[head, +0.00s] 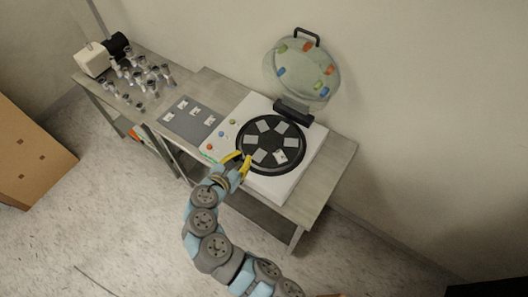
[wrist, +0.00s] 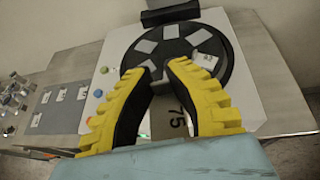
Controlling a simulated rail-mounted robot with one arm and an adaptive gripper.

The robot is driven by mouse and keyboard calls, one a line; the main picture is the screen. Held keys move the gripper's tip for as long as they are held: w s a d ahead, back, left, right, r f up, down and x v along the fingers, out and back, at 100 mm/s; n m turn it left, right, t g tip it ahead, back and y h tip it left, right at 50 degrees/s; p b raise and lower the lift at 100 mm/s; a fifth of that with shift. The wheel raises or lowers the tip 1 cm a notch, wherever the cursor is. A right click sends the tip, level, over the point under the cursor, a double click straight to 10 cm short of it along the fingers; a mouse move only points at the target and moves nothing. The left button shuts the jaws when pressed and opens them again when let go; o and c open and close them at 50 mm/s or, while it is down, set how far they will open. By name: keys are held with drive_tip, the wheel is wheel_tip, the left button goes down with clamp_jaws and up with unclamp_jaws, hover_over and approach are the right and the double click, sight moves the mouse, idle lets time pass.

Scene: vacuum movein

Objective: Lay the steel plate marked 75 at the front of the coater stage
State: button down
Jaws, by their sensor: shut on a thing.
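The steel plate marked 75 (wrist: 172,122) is between my gripper's yellow fingers in the wrist view, its number facing the camera. My gripper (wrist: 167,70) is shut on it, with the fingertips over the near edge of the round black coater stage (wrist: 222,78). In the head view my gripper (head: 242,159) is at the near left rim of the stage (head: 270,142); I cannot make out the held plate there. Several pale plates or plate spots ring the stage; one at the near right (head: 280,156) is brighter and bears a mark.
The coater's clear domed lid (head: 301,74) stands open behind the stage. A grey mat (head: 178,128) with several small plates lies on the bench to the left. A cardboard box (head: 30,155) is on the floor.

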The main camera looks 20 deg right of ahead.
drive_tip(key=s+m+g, duration=0.1)
drive_tip(key=s, duration=0.1)
drive_tip(key=b, duration=1.3)
hover_over(262, 151)
drive_tip(key=shift+h, duration=0.4)
drive_tip(key=f, duration=0.8)
drive_tip(key=shift+s+a+f, duration=0.15)
drive_tip(key=shift+s+f, duration=0.2)
drive_tip(key=shift+w+d+f+b, duration=0.15)
drive_tip(key=shift+f+b, duration=0.25)
drive_tip(key=shift+b, duration=0.2)
drive_tip(key=shift+w+d+f+b, duration=0.15)
drive_tip(key=shift+f+b, duration=0.25)
drive_tip(key=shift+b, duration=0.2)
wheel_tip(262, 151, down, 2)
drive_tip(key=b, duration=0.4)
drive_tip(key=shift+a+f, duration=0.1)
drive_tip(key=shift+f, duration=0.1)
drive_tip(key=shift+r, duration=0.15)
